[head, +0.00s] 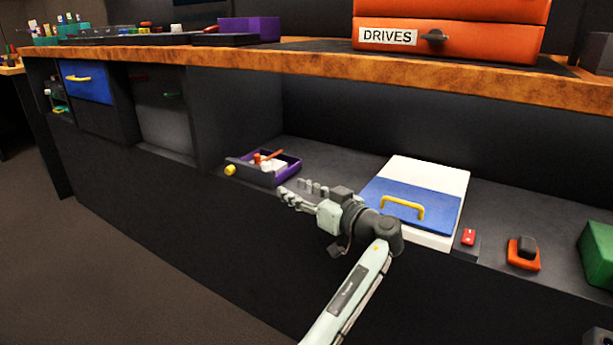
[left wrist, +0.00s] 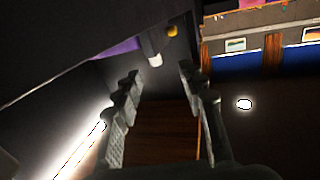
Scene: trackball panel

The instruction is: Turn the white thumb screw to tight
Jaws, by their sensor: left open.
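A short white cylinder (left wrist: 154,60), which looks like the white thumb screw, shows in the left wrist view beside a purple edge. It lies ahead of my left gripper (left wrist: 160,72), in the gap between the fingertips; I cannot tell the exact distance. In the head view my left gripper (head: 293,188) is open and empty, at the right front of a purple-sided tray (head: 291,169) on the lower shelf. I cannot make out the screw in the head view; the fingers may cover it.
A yellow knob (head: 230,170) is at the tray's left front. A white box with a blue panel and yellow handle (head: 402,206) stands right of the gripper. A red switch (head: 468,237) and an orange-based block (head: 523,254) are farther right. The wooden counter (head: 300,63) overhangs the shelf.

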